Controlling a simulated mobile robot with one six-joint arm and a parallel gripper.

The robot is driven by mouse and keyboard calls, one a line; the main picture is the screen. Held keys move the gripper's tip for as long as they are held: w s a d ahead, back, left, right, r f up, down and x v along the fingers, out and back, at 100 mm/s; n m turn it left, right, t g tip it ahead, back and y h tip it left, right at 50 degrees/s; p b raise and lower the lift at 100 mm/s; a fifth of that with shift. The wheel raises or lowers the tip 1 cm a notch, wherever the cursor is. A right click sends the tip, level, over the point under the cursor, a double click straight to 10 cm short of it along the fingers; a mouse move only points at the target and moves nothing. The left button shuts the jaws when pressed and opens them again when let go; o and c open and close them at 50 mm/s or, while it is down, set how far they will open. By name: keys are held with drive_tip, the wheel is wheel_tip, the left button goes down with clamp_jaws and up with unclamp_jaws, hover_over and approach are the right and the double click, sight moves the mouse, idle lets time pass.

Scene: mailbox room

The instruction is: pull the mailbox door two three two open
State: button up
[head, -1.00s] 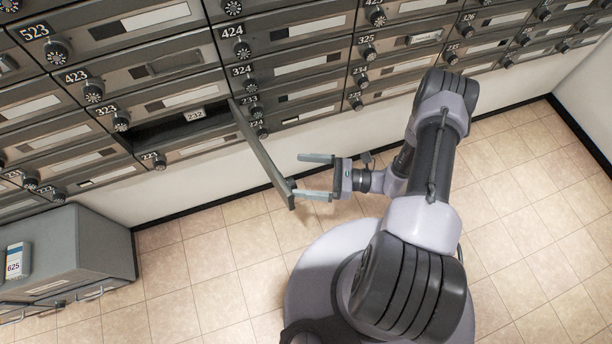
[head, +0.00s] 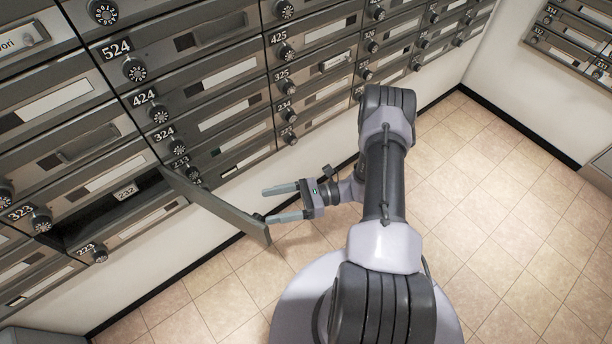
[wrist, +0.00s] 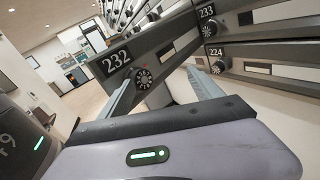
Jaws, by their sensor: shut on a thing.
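Mailbox door 232 (head: 222,210) is swung wide open, standing out from the bank of boxes, with its dark compartment (head: 85,222) open to the left. In the wrist view the door (wrist: 97,68) shows its 232 plate and its round dial (wrist: 143,79), which sits between my two fingers. My gripper (head: 267,204) is at the door's free outer end, with one finger close against that end. It also shows in the wrist view (wrist: 160,80), shut on the door. The exact contact is hard to make out.
Closed doors with dials fill the wall, with door 233 (wrist: 265,15) and door 224 (wrist: 255,67) near the open door. Tiled floor (head: 490,220) is clear to the right. More boxes (head: 575,40) hang on the right wall.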

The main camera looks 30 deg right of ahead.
drive_tip(key=w+d, duration=0.3)
drive_tip(key=d, duration=0.9)
drive_tip(key=shift+w+d+b, duration=0.25)
drive_tip(key=shift+d+b, duration=0.15)
